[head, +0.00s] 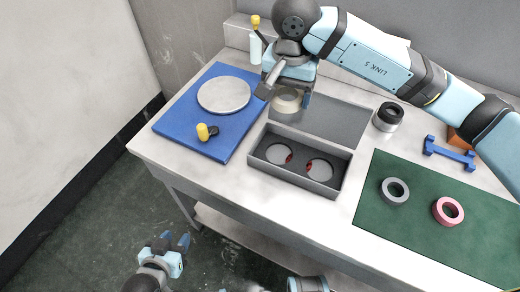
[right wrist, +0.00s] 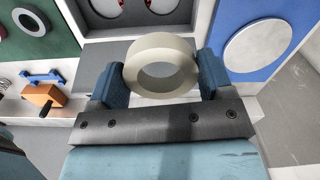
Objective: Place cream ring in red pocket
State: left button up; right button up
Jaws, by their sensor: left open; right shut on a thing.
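The cream ring (head: 287,100) is gripped between the fingers of my right gripper (head: 285,92), above the dark grey plate behind the grey tray. In the right wrist view the ring (right wrist: 160,52) sits between the two blue fingers of my right gripper (right wrist: 157,80), its hole clear. The grey tray (head: 300,187) has two round pockets, a left one (head: 278,154) and a right one (head: 319,169). Both look pale with some red at the edge; I cannot tell which is the red pocket. My left gripper (head: 174,242) is open and empty, low in front of the table.
A blue board (head: 185,130) with a pale disc (head: 223,95) and a yellow-knobbed piece (head: 207,131) lies left. A green mat (head: 420,222) holds a grey ring (head: 394,191) and a pink ring (head: 447,211). A black-and-white cylinder (head: 388,116) and blue bracket (head: 450,153) stand right.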

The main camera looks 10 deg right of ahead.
aim_at(279, 157)
jog(key=f, duration=1.9)
jog(key=shift+a+f, duration=0.2)
jog(key=shift+f, duration=0.2)
jog(key=shift+s, duration=0.1)
jog(key=shift+f, duration=0.15)
